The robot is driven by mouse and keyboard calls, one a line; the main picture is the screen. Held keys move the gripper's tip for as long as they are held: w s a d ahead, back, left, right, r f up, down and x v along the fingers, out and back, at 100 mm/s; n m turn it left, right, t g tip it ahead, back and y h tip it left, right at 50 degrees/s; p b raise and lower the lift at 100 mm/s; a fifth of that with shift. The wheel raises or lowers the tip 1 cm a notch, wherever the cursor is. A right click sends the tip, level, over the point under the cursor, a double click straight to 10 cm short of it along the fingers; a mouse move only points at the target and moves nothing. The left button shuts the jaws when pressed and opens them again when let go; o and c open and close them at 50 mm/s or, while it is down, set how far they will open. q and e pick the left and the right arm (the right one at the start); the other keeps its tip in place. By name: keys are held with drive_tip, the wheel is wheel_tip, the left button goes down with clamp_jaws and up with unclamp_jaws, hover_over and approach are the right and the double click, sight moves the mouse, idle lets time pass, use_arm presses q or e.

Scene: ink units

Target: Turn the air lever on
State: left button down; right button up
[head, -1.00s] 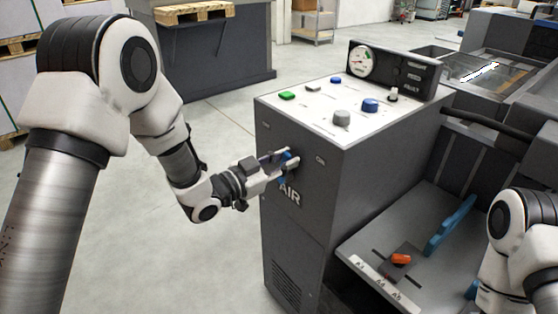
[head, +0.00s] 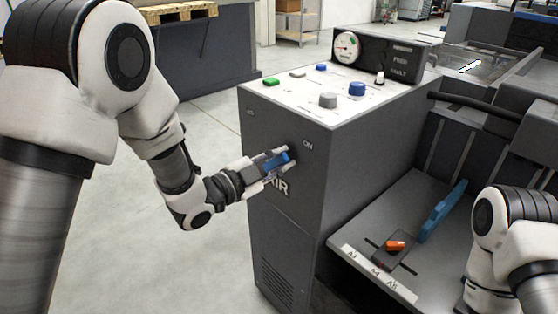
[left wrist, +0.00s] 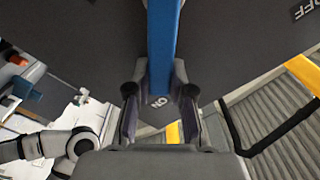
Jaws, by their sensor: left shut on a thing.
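The blue air lever (head: 276,161) is on the grey side panel of the control cabinet (head: 283,225), above the white AIR lettering. My left gripper (head: 279,166) is at this panel, shut on the lever, with one finger on each side. In the left wrist view the lever (left wrist: 163,50) runs as a blue bar up from between the two fingers (left wrist: 158,112). The ON label (head: 308,145) is right of the lever in the head view; in the left wrist view it shows between the fingers. The OFF label (left wrist: 305,10) is at the wrist view's top right corner. My right gripper is out of view.
The white cabinet top (head: 310,95) carries coloured buttons, knobs and a gauge box (head: 380,57). To its right, a grey feed table (head: 365,240) holds a blue guide (head: 443,212) and an orange piece (head: 394,246). The floor left of the cabinet is clear.

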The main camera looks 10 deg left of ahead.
use_arm(q)
drive_tip(key=c, duration=1)
unclamp_jaws()
drive_tip(key=v, duration=1.2)
drive_tip(key=shift+f, duration=0.1)
